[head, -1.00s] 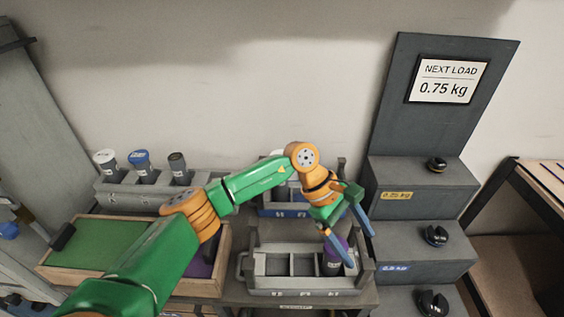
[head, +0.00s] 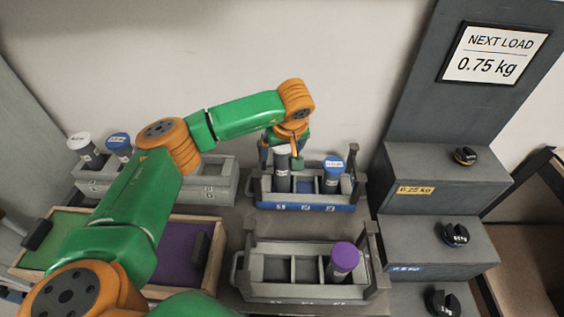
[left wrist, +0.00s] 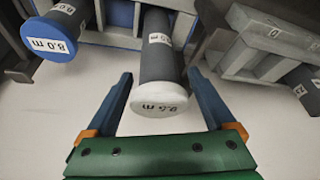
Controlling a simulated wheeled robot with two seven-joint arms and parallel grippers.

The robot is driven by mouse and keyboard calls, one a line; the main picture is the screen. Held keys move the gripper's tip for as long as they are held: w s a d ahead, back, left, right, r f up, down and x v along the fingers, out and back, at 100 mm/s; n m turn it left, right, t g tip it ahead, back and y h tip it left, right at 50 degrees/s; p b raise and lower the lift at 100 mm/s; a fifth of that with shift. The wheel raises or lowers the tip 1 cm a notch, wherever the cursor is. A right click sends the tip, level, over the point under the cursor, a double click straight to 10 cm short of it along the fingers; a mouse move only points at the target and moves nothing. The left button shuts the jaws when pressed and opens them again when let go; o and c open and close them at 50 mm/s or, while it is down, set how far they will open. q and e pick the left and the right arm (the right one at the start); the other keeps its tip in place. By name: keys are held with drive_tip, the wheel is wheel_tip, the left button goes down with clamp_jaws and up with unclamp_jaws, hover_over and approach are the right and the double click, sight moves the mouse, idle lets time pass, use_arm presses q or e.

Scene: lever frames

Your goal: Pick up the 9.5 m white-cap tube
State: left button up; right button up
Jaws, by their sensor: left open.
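A white-cap tube (head: 282,172) with a dark body stands in the left slot of the blue-fronted rack (head: 305,207). In the left wrist view the white-cap tube (left wrist: 160,73) lies between the fingers, with space on both sides; its cap writing is upside down and blurred. My left gripper (head: 282,147) is open at that tube, partly hidden by it in the head view; its fingers also show in the left wrist view (left wrist: 160,82). A blue-cap tube (head: 332,175) stands in the same rack, marked 8.0 m in the left wrist view (left wrist: 58,32). My right gripper is not seen.
Another white-cap tube (head: 86,150) and a blue-cap tube (head: 119,146) stand in the grey rack at left. A purple-cap tube (head: 342,260) stands in the front rack (head: 300,292). Weights sit on steps (head: 440,240) at right, under a 0.75 kg sign (head: 494,54).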

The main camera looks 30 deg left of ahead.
use_arm(q)
drive_tip(key=shift+w+f, duration=0.1)
drive_tip(key=c, duration=0.7)
clamp_jaws()
